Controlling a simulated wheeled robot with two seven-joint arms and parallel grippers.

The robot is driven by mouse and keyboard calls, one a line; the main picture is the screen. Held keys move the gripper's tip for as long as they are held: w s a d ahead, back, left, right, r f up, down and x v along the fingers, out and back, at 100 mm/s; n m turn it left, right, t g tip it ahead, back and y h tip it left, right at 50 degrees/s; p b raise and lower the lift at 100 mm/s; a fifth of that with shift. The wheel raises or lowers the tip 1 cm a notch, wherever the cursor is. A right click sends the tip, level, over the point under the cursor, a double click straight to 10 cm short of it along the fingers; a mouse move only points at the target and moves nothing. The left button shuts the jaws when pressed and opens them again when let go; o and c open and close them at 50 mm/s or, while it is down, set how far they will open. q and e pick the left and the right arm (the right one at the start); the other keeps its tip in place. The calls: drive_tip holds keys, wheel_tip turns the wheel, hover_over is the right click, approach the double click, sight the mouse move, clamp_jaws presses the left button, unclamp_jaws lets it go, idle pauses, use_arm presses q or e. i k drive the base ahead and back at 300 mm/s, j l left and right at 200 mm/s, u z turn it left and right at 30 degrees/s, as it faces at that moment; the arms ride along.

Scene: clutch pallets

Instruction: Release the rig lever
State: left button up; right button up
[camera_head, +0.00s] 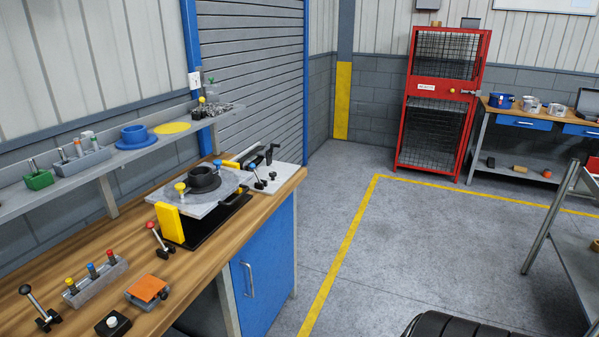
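A rig stands on the wooden workbench (110,262) at the left. It has a grey plate (212,207) with a black ring (203,180) on it, and a yellow block (169,222) at its front left corner. A yellow-knobbed post (181,188) and a blue-knobbed post (217,164) stand at the plate. A red-knobbed lever (158,238) leans left in front of the rig. A black-knobbed lever (38,305) stands tilted at the near left. I cannot tell which of these is the rig lever. Neither of my grippers is in view.
A holder (96,284) with coloured knobs, an orange-topped block (147,288) and a black button box (113,323) sit at the bench front. A shelf (60,185) runs behind. A red mesh cage (440,95) stands far back. The middle floor is clear.

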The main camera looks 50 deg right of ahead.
sight(252, 166)
drive_tip(key=z, duration=1.35)
drive_tip(key=i+l, duration=0.55)
drive_tip(key=i, duration=0.2)
drive_tip(key=i+l+u, duration=0.15)
drive_tip(key=i+l, duration=0.4)
drive_tip(key=i, duration=0.25)
